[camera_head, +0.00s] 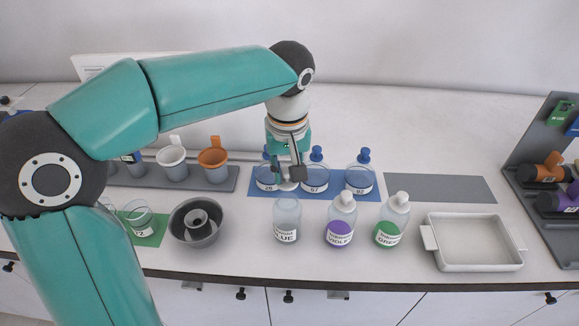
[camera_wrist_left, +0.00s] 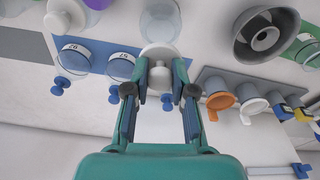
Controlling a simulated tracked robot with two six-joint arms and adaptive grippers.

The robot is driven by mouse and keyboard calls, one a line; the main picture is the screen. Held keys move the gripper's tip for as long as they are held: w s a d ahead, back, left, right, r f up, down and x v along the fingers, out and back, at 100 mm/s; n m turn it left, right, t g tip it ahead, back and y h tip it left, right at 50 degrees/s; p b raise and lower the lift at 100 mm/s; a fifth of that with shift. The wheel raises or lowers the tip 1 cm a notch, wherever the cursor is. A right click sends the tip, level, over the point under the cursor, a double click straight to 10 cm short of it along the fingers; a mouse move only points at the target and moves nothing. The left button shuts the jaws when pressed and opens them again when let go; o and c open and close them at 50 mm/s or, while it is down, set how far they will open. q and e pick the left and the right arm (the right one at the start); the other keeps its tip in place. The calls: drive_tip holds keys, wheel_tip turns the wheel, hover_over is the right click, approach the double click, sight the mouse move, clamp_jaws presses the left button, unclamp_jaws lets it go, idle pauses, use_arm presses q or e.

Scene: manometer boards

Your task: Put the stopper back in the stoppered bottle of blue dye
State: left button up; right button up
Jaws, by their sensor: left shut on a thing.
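The blue dye bottle (camera_head: 286,226) stands upright on the white bench, a clear bottle with a label reading BLUE and no stopper in its neck. It also shows in the left wrist view (camera_wrist_left: 160,20). My left gripper (camera_head: 293,178) is above and just behind this bottle, in front of the flasks. It is shut on a pale stopper (camera_wrist_left: 159,76), which shows between its fingers in the wrist view. In the head view the stopper is mostly hidden by the fingers. It is apart from the bottle as far as I can tell. My right gripper is not in view.
The violet bottle (camera_head: 341,222) and green bottle (camera_head: 393,221) stand to the right, both with white stoppers. Blue-stoppered flasks stand on a blue mat (camera_head: 429,190) behind. A grey ring-shaped bowl (camera_head: 197,236) is left, a white tray (camera_head: 473,257) right. The grey mat (camera_head: 440,188) is empty.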

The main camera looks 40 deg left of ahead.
sight(288, 182)
use_arm(q)
wheel_tip(288, 182, down, 3)
drive_tip(key=shift+w+f+b, duration=0.1)
drive_tip(key=shift+b, duration=0.95)
drive_tip(key=shift+f+b, duration=0.8)
drive_tip(key=shift+f, duration=0.15)
drive_tip(key=shift+d+r, duration=0.1)
drive_tip(key=shift+r, duration=0.05)
drive_tip(key=shift+f, duration=0.45)
idle(1.4)
drive_tip(key=o, duration=0.9)
drive_tip(key=shift+c, duration=0.2)
drive_tip(key=shift+o, duration=0.3)
